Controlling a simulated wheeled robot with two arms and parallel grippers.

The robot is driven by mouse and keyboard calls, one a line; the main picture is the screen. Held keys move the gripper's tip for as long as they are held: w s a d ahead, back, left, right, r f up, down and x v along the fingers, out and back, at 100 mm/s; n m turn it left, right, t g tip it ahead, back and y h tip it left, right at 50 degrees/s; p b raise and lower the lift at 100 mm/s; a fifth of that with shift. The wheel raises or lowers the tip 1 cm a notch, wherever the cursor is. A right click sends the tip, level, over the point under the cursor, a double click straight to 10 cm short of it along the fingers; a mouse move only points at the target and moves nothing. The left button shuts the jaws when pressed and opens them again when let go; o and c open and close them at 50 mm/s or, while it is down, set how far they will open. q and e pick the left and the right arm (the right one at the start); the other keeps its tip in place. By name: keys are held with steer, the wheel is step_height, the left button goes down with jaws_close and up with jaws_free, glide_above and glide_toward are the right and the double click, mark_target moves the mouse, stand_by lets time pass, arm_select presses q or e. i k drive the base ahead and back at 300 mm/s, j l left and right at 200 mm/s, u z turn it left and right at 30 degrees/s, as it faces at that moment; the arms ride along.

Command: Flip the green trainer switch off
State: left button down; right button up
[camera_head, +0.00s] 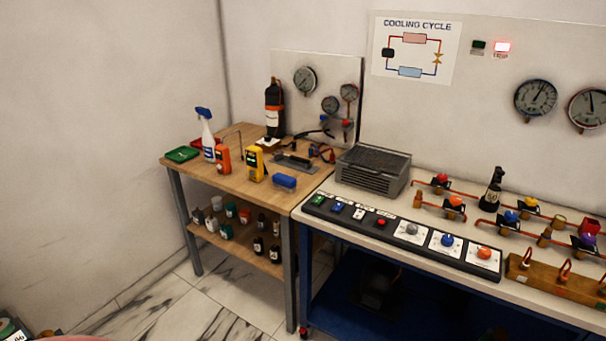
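The green trainer switch (318,200) is at the left end of the black control panel (393,243) along the front edge of the trainer bench. It is small, and I cannot tell its on or off position. To its right on the panel are a blue switch (338,207), a white switch (359,214) and a red one (381,222). Neither of my grippers is in view, and nothing touches the panel.
Grey, blue and orange knobs sit further right on the panel. A grey finned unit (373,172) stands behind the switches. A wooden table (240,190) with bottles and meters adjoins on the left. A red lamp (502,48) glows on the wall board. Floor in front is clear.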

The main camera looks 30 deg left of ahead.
mark_target(319, 199)
steer(key=i+j, duration=0.45)
steer(key=j, duration=0.15)
steer(key=i+j, duration=0.45)
steer(key=j, duration=0.2)
